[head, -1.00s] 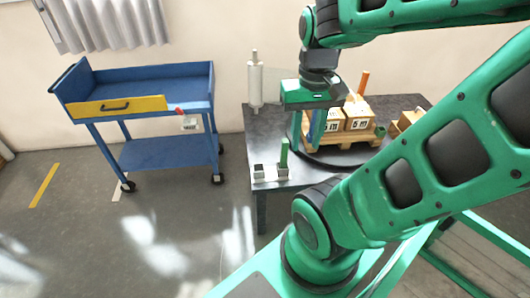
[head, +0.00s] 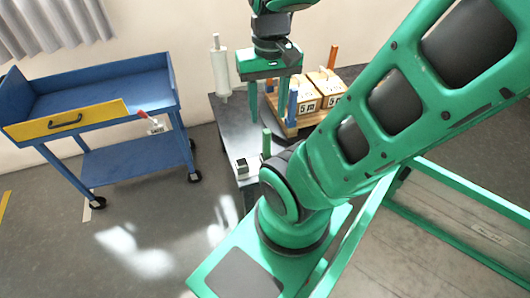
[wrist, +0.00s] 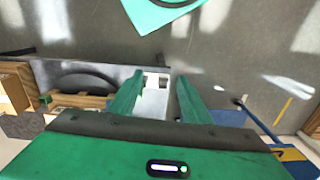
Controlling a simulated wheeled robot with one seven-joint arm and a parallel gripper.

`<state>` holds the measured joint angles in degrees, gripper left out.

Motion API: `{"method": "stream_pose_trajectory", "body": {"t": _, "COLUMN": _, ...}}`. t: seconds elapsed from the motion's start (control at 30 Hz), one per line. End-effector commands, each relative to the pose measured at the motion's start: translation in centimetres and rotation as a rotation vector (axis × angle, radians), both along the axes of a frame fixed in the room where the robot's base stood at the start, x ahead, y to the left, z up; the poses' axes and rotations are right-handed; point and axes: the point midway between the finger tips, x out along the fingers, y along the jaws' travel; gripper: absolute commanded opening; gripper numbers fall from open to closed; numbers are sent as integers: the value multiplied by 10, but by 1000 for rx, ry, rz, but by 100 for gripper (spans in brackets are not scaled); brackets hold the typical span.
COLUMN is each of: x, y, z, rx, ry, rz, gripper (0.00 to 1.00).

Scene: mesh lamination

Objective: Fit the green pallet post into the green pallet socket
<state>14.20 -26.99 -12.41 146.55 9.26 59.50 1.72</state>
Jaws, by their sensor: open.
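The green post (head: 266,142) stands upright in a small holder (head: 242,168) at the near left end of the dark table. My gripper (head: 268,112) is open and empty above the post, fingers pointing down; its fingers also show in the wrist view (wrist: 158,97). I cannot clearly pick out the post there. The wooden pallet (head: 290,128) is right of my gripper. A small green piece (wrist: 44,100) at the pallet's edge in the wrist view appears to be the green socket; my arm hides that corner in the head view.
A white roll (head: 220,72) stands at the table's back left. A blue cart (head: 95,95) stands left, with clear floor between.

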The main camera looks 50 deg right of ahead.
Motion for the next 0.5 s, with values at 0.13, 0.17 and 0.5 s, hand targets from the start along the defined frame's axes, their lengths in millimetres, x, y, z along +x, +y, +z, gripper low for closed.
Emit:
{"method": "stream_pose_trajectory", "body": {"t": 0.13, "x": 26, "y": -20, "z": -15, "rx": 17, "ry": 19, "rz": -137, "gripper": 44}}
{"method": "stream_pose_trajectory", "body": {"t": 0.17, "x": 32, "y": -25, "z": -19, "rx": 21, "ry": 21, "rz": -173, "gripper": 44}}
{"method": "stream_pose_trajectory", "body": {"t": 0.5, "x": 88, "y": -86, "z": -87, "rx": 108, "ry": 41, "rz": -602, "gripper": 44}}
